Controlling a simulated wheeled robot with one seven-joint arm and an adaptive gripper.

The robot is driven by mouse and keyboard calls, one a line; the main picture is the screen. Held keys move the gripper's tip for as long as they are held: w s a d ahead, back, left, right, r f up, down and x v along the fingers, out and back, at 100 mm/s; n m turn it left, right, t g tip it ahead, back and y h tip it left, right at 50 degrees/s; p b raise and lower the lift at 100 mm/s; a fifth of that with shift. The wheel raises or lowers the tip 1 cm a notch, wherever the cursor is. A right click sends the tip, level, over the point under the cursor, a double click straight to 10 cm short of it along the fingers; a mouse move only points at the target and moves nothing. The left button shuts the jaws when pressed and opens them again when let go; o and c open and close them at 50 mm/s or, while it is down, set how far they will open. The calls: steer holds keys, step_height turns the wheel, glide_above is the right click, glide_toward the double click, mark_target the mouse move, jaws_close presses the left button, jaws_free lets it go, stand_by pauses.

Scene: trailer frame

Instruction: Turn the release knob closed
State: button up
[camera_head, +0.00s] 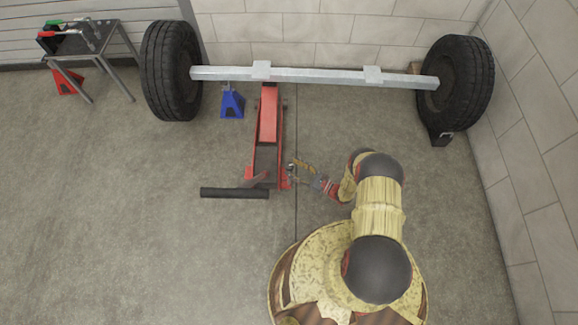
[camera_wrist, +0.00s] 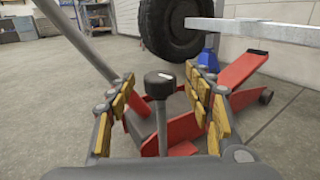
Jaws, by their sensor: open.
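The release knob (camera_wrist: 160,84) is a black round cap with a small white mark, on an upright grey stem, in the wrist view. It stands beside the red floor jack (camera_wrist: 180,130), whose long body (camera_head: 268,120) reaches under the axle in the head view. My gripper (camera_wrist: 163,78) is open, with one yellow-padded finger on each side of the knob. Gaps show between the pads and the knob; whether the knob is within the fingers' depth is hard to tell. In the head view my gripper (camera_head: 304,172) is at the jack's right near end, and the knob is not clear there.
The jack's dark handle (camera_head: 234,193) sticks out leftward and crosses the wrist view's upper left (camera_wrist: 76,42). A grey axle (camera_head: 315,76) joins two black wheels. A blue stand (camera_head: 232,104) is left of the jack. A tool table (camera_head: 75,42) and red stand (camera_head: 67,82) are far left.

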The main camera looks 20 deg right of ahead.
mark_target(289, 165)
steer(key=shift+x, duration=1.5)
steer(key=shift+c, duration=0.7)
steer(key=c, duration=1.1)
